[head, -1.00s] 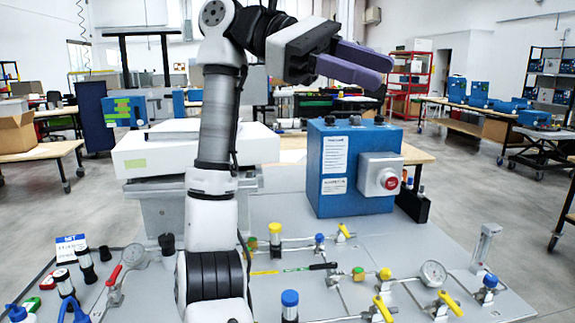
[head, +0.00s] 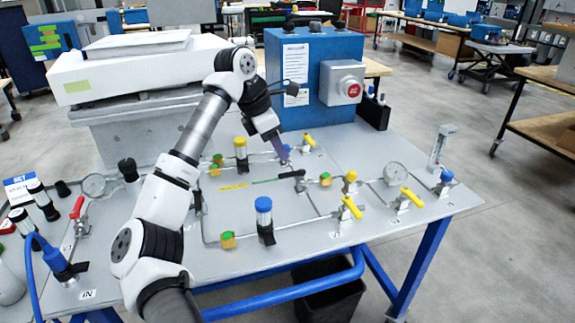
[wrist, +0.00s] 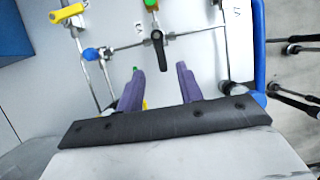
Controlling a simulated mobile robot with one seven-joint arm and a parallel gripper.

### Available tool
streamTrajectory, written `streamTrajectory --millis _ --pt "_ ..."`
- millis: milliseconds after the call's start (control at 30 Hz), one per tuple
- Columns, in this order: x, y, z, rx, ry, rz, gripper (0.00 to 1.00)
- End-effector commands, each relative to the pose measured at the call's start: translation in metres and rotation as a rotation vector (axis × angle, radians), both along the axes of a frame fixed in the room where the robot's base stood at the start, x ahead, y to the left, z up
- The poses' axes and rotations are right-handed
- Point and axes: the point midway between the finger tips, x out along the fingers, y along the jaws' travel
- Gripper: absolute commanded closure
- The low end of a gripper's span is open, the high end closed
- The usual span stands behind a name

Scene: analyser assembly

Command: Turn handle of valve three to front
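My gripper (head: 282,157) points down over the bench's pipework, its purple fingers near a blue knob and a black lever handle (head: 291,174). In the wrist view my gripper (wrist: 160,68) is open, with nothing between its fingers. The black handle (wrist: 158,50) lies just beyond the fingertips, roughly between them, and appears apart from them. Yellow valve handles stand behind (head: 309,140), at front (head: 351,207) and at right (head: 412,197). A red valve handle (head: 77,207) is at left. I cannot read which valve is number three.
A blue box with a red button (head: 353,89) stands behind the gripper. A blue-capped cylinder (head: 264,215), a round gauge (head: 395,174) and several pipes rise from the bench. In the wrist view a blue knob (wrist: 90,53) and yellow handle (wrist: 66,13) lie to the left.

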Motion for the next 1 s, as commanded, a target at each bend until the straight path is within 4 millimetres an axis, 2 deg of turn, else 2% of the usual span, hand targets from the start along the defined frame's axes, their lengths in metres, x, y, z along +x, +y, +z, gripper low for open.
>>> streamTrajectory --millis 100,333,500,767,1000 --pt "0.002 -0.010 -0.024 -0.003 0.003 -0.002 0.64" --pt "0.006 -0.022 -0.054 -0.002 0.001 -0.001 0.64" --pt "0.008 -0.026 -0.063 -0.001 0.001 0.000 0.64" --pt "0.008 -0.026 -0.064 -0.001 0.000 0.000 0.64" --pt "0.008 -0.026 -0.064 -0.001 0.000 0.000 0.94"
